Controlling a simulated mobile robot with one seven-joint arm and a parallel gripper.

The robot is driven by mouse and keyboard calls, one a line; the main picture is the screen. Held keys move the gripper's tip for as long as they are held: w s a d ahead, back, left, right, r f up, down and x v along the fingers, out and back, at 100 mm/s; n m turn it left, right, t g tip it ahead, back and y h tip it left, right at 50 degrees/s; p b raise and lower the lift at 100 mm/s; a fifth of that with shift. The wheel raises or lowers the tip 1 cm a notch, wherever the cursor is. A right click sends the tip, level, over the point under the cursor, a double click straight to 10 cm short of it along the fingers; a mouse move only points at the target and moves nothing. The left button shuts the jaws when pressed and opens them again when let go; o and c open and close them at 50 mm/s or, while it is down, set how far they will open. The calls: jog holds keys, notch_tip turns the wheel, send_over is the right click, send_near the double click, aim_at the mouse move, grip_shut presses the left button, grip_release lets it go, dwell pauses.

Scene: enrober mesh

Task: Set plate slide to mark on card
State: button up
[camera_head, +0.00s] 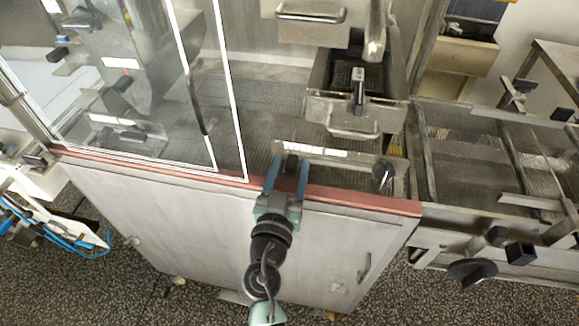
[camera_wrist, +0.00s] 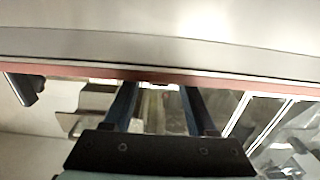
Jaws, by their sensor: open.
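My gripper (camera_head: 289,162) reaches over the red front edge of the machine, its two blue fingers apart. A small black block (camera_head: 291,167) shows between the fingers. I take it for the slide's handle, and I cannot tell whether either finger touches it. Behind it a metal plate (camera_head: 345,164) carries a white marked strip (camera_head: 315,151). The marks are too small to read, and I cannot tell which label is the card. In the wrist view the fingers (camera_wrist: 158,88) stand open below the red edge, with a small bright part between them.
A clear guard door (camera_head: 150,90) with a dark handle rises at the left. A metal hopper (camera_head: 345,100) hangs behind the plate. A mesh conveyor (camera_head: 465,155) lies at the right, with a black handwheel (camera_head: 472,270) below.

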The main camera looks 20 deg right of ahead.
jog(key=shift+c, duration=0.3)
grip_shut()
dwell(1.1)
